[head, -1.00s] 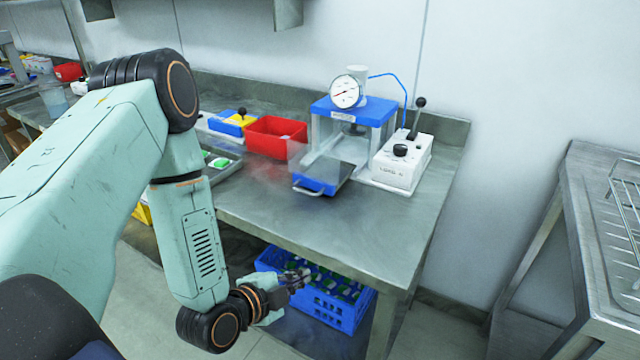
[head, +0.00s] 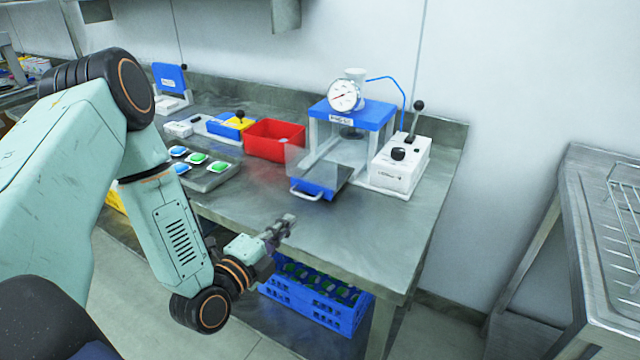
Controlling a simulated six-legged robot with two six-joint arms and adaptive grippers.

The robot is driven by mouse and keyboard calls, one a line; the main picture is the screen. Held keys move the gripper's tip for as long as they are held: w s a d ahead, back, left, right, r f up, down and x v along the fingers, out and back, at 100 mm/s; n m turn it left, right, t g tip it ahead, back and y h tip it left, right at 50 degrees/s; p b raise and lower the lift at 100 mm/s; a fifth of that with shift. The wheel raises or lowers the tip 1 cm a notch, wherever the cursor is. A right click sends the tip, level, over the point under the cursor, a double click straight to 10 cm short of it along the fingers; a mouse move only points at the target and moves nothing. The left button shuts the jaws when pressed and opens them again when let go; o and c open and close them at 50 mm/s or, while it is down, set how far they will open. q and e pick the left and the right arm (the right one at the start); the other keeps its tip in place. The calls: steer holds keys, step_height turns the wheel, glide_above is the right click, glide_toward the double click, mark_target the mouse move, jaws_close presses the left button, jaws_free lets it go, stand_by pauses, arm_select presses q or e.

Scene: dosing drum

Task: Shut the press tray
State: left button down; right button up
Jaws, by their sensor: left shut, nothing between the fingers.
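The press (head: 352,113) stands on the steel bench, with a blue top plate, a round gauge and a clear guard. Its blue press tray (head: 322,182) is pulled out toward the front, with a pale handle (head: 305,194) on its front edge. My left gripper (head: 288,222) is shut and empty. It is near the bench's front edge, to the front and left of the tray handle, apart from it. My right gripper is not in view.
A white control box (head: 399,165) with a lever stands right of the press. A red bin (head: 273,139) stands to its left. A grey tray (head: 222,180) holds coloured pieces. A blue crate (head: 312,304) sits below the bench (head: 375,235). The bench front is clear.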

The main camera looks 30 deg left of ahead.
arm_select(q)
steer(key=b, duration=0.3)
glide_toward(325, 179)
steer(key=w, duration=0.5)
steer(key=shift+w+d+f, duration=0.1)
steer(key=shift+d, duration=0.2)
steer(key=shift+w, duration=0.85)
steer(key=shift+s, duration=0.1)
